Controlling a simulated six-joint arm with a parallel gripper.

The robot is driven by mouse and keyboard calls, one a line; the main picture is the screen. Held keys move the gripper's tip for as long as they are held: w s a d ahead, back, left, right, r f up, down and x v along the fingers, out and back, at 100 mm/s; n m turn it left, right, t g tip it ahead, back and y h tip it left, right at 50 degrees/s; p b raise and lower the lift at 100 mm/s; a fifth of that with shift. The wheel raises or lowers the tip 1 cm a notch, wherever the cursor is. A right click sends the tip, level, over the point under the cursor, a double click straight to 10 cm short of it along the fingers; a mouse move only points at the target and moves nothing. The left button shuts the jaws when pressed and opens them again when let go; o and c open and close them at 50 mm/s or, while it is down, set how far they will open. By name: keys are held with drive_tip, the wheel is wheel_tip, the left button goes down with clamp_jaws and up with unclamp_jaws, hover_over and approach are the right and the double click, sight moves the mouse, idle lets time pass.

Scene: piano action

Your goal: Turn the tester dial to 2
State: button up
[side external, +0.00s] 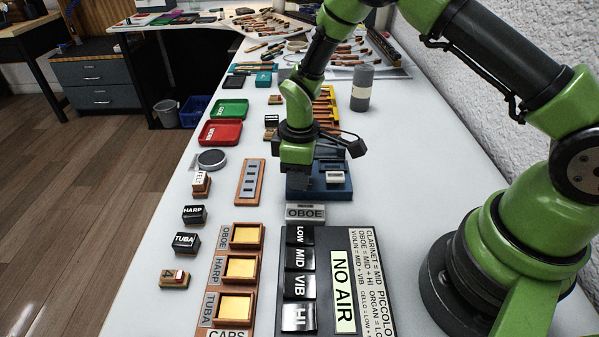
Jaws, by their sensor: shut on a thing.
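The tester appears to be the dark blue box (331,192) in the middle of the table, with a small pale label or window on its right side. My gripper (297,168) points down over the left part of this box. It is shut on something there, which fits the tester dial. The dial, its pointer and any numbers around it are hidden behind the gripper, so the setting cannot be read.
In front are an OBOE plate (306,212), a dark NO AIR board (368,268) with LOW, MID, VIB and HI blocks, and a wooden caps tray (208,281). Small labelled blocks stand left. A grey cylinder (362,88) and orange rack (325,112) stand behind.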

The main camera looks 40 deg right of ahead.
drive_tip(key=m, duration=1)
drive_tip(key=shift+m, duration=0.3)
drive_tip(key=shift+s, duration=0.1)
idle(0.4)
drive_tip(key=o, duration=0.9)
drive_tip(key=shift+o, duration=0.2)
drive_tip(key=shift+r, duration=0.1)
wheel_tip(320, 180, up, 10)
drive_tip(key=shift+d, duration=0.1)
